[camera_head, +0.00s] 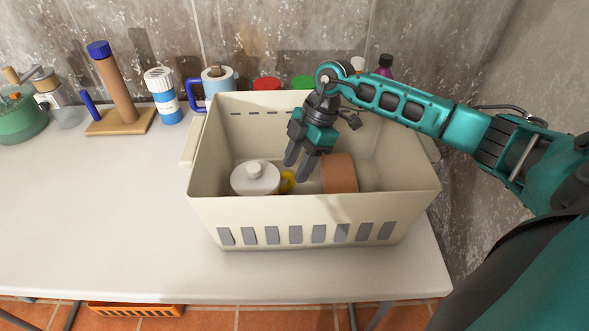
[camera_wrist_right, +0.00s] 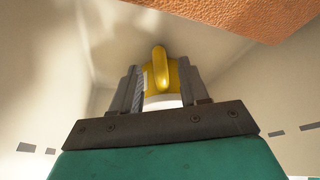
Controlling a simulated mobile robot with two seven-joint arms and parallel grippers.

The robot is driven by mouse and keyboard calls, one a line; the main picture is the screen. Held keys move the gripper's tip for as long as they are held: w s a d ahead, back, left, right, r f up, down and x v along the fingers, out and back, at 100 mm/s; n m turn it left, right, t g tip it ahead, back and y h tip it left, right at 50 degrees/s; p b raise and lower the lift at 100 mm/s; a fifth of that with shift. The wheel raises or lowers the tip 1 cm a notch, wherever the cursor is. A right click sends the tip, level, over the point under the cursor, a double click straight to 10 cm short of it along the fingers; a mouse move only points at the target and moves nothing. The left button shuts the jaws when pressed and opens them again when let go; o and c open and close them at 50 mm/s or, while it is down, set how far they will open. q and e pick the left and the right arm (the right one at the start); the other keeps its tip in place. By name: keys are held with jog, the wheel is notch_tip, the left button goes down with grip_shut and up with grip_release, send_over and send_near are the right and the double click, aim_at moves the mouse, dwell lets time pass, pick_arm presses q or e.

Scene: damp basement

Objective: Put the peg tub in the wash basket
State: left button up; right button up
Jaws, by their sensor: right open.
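The cream wash basket (camera_head: 315,215) stands on the table, with slots along its front wall. In it are a white round lidded container (camera_head: 255,180) with a knob on top, a small yellow item (camera_head: 288,181) and an orange-brown block-like item (camera_head: 339,173). The white lidded container looks most like the peg tub, though I cannot be sure. My right gripper (camera_head: 296,171) points down inside the basket, open, above the yellow item. In the right wrist view, a yellow part (camera_wrist_right: 160,68) with white below it shows between the parted fingers. My left gripper is out of view.
Along the back wall stand a blue-capped brown post on a wooden base (camera_head: 120,120), a blue-and-white bottle (camera_head: 163,97), a blue-handled mug (camera_head: 216,80) and red (camera_head: 267,83) and green (camera_head: 303,81) lids. A green pot (camera_head: 20,118) stands far left. The table's left half is clear.

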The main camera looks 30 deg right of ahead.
jog(key=v, duration=0.9)
jog(key=shift+r+p, duration=0.3)
jog(key=shift+r, duration=0.05)
jog(key=shift+d, duration=0.15)
